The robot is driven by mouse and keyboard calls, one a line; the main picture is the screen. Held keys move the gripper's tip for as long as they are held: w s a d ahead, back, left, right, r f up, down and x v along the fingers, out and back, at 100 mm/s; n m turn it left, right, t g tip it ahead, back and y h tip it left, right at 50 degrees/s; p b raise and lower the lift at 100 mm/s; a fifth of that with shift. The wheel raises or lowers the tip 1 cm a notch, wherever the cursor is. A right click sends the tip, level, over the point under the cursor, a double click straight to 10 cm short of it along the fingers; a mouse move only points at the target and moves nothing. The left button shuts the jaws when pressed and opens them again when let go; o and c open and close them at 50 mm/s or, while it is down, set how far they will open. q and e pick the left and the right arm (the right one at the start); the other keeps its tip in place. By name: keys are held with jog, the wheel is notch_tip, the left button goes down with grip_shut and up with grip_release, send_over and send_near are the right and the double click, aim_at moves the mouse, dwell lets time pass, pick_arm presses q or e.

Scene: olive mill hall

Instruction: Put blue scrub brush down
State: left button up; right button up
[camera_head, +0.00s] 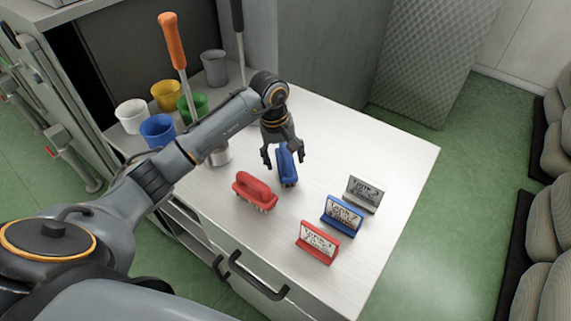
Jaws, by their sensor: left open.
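The blue scrub brush (287,168) is on the white tabletop, directly below my left gripper (284,158). The gripper points down with its jaws open, one finger on each side of the brush's upper part. I cannot tell whether the fingers touch it. The brush's far end is partly hidden by the gripper. A red scrub brush (255,190) lies on the tabletop just to the left and nearer, bristles down. My right gripper is not in view.
Red (318,243), blue (342,215) and grey (363,194) sign stands are to the right on the cabinet top (390,150). Several coloured cups, including a blue one (158,131), and an orange-handled tool (172,42) stand at the back left. The right part of the top is clear.

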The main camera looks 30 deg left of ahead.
aim_at(279, 163)
pick_arm(q)
jog(key=r, duration=0.2)
jog(key=r+b, duration=0.1)
jog(key=r, duration=0.2)
jog(key=a+r+b, duration=0.1)
jog(key=r, duration=0.2)
jog(key=shift+s, duration=0.3)
jog(key=shift+s+r+b, duration=0.15)
jog(key=shift+r+b, duration=0.15)
jog(key=shift+r, duration=0.45)
